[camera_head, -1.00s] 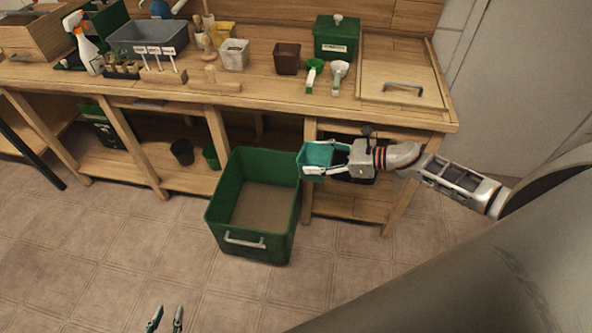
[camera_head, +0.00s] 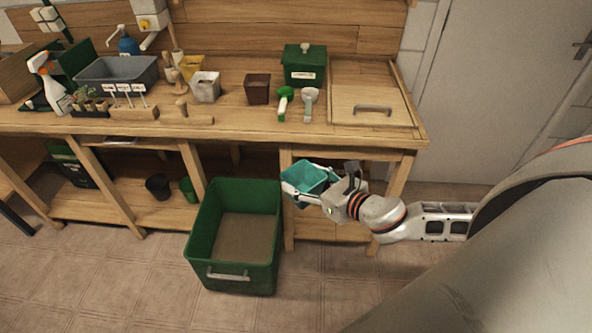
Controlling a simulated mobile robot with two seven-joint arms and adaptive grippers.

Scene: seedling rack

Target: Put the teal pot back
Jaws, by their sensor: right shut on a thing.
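The teal pot (camera_head: 304,176) is in my right gripper (camera_head: 309,183), whose fingers are shut on it from the right side. The pot is tilted, with its open top partly facing me. It is held in front of the bench, below the worktop edge, just right of the green crate's upper corner in the picture. Part of the pot is hidden by the gripper fingers. My left gripper is out of view.
A large green crate (camera_head: 274,251) stands on the floor, left of the pot.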

